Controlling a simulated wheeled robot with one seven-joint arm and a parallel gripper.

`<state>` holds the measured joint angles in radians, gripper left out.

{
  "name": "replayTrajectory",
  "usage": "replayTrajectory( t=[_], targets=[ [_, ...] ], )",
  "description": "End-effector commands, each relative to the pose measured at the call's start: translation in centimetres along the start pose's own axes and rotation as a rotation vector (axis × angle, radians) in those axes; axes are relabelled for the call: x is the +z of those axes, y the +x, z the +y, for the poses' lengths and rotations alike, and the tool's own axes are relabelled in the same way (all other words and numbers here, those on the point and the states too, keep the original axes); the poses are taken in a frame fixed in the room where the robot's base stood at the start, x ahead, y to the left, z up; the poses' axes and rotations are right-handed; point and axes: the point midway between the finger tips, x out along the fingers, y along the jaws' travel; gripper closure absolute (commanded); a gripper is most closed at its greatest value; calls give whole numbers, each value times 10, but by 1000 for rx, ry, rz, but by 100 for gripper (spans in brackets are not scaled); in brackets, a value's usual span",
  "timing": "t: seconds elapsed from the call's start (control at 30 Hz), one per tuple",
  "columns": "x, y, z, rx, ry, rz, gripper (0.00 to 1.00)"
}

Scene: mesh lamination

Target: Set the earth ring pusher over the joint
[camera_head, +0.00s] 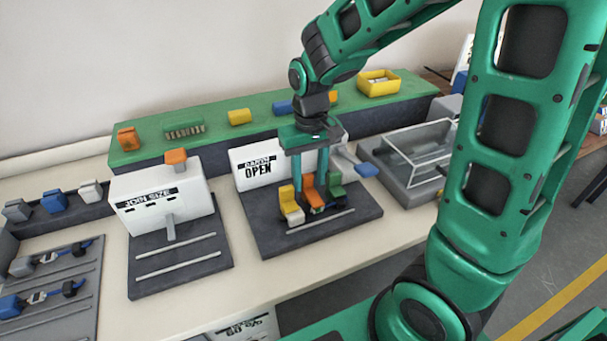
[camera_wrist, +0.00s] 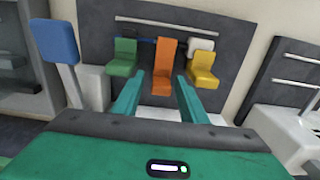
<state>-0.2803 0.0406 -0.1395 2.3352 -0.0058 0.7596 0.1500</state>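A dark station (camera_head: 350,212) bears three upright L-shaped blocks in a row: yellow (camera_head: 290,205), orange (camera_head: 314,195) and green (camera_head: 336,190). No label marks which is the earth ring pusher; the orange one is nearest my gripper. My gripper (camera_head: 309,178) points down over the row. In the wrist view my gripper (camera_wrist: 161,82) has its fingers apart, with the orange block (camera_wrist: 163,72) showing between them and gaps at both sides. The green block (camera_wrist: 122,58) and yellow block (camera_wrist: 203,72) stand outside the fingers. A dark piece, perhaps the joint, shows partly behind the blocks.
A white box reading "OPEN" (camera_head: 245,170) stands behind the row. A blue paddle (camera_wrist: 58,42) stands beside it. A "JOIN SIZE" station (camera_head: 160,203) is at left, a clear-lidded box (camera_head: 420,150) at right. A green shelf (camera_head: 210,140) runs behind.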

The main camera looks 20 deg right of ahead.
Motion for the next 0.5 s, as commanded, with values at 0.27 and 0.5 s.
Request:
replayTrajectory(
  t=[0.27,0.5],
  targets=[
    [-2,0,-4,0,-6,4,58],
    [-3,-20,-5,-2,-7,8,58]
  ],
)
